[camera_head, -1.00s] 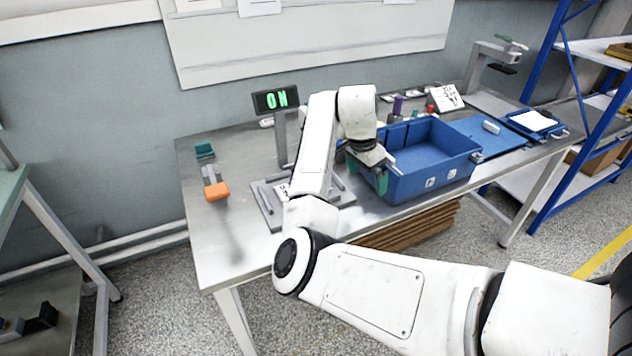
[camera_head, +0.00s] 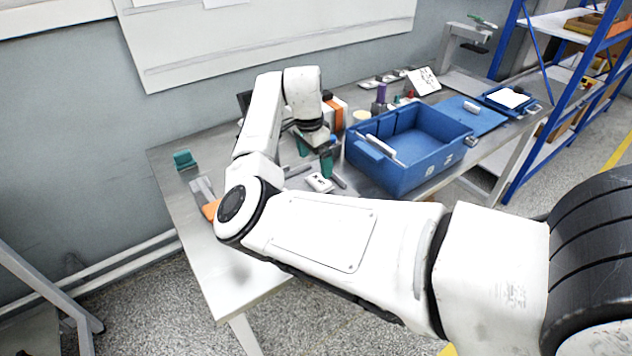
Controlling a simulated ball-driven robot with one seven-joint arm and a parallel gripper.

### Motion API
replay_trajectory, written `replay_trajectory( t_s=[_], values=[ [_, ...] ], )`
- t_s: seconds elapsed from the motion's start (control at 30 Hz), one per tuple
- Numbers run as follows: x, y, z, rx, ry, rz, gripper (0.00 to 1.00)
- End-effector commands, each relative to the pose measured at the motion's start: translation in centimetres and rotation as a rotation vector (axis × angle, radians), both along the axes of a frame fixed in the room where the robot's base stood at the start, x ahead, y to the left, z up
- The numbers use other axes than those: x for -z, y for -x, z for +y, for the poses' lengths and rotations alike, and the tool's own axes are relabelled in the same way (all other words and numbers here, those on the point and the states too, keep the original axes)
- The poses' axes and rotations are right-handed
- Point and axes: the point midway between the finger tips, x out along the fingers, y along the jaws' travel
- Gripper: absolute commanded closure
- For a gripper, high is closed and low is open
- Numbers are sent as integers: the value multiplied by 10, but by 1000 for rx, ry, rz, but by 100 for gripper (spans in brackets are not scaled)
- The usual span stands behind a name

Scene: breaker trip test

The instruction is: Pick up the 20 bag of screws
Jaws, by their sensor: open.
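My gripper (camera_head: 315,158) has green fingers. It is open and points down over the bench, left of the blue bin. No object shows between its fingers. A small white packet (camera_head: 319,182) with dark marks lies on the bench just below and in front of the fingers. I cannot read its marks or tell whether it is the 20 bag of screws. No other thing is clearly a bag of screws. My arm hides part of the bench and the fixture there.
The blue bin (camera_head: 385,180) stands close right of my gripper; a pale object (camera_head: 381,149) lies across its left rim. Behind are an orange-and-white box (camera_head: 334,113), a purple item (camera_head: 381,93) and a white card (camera_head: 423,81). A green block (camera_head: 184,159) sits at the left.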

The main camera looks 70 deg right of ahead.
Motion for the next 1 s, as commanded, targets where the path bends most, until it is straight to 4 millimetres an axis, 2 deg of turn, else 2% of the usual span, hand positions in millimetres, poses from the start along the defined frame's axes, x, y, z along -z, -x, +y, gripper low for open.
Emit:
replay_trajectory(
  t_s=[0.1,0.27,0.6,0.87,1.0],
  values=[
    [13,1,-1,-1,-1,1,0],
    [22,3,-2,-1,-1,0,0],
    [65,9,-8,-2,-2,0,0],
    [69,9,-8,-2,-1,0,0],
    [68,9,-8,-1,-1,0,11]
  ],
)
